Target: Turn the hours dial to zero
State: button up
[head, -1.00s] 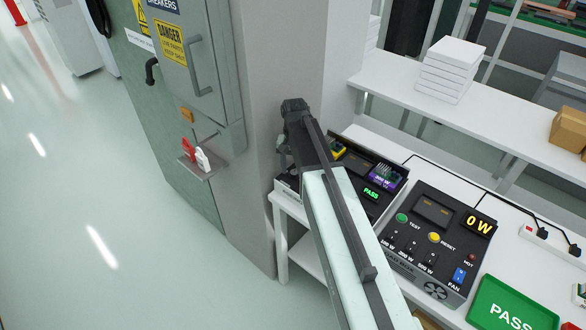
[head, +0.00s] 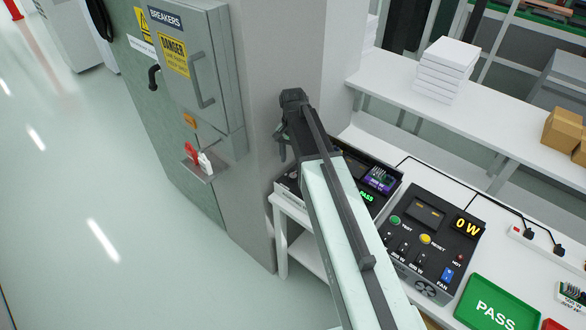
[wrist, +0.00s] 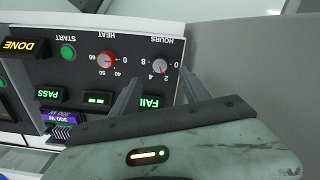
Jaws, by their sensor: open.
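The hours dial (wrist: 159,66) is a small red-and-pale knob on a dark panel, seen upside down in the wrist view. The numbers 0, 2, 4 and 8 show around it; its exact pointing is too small to read. My gripper (wrist: 161,71) is open, with one finger on each side of the dial in the picture. I cannot tell whether the fingers touch it. In the head view my gripper (head: 281,143) is beside the grey column, and my arm hides the dial.
A red heat dial (wrist: 105,60) and a green start button (wrist: 68,51) are on the same panel. A test box (head: 430,240) and a green PASS tray (head: 497,303) are to the right on the bench.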

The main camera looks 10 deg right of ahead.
aim_at(293, 175)
notch_tip(293, 175, down, 8)
jog(key=b, duration=0.8)
jog(key=shift+r, duration=0.1)
grip_shut()
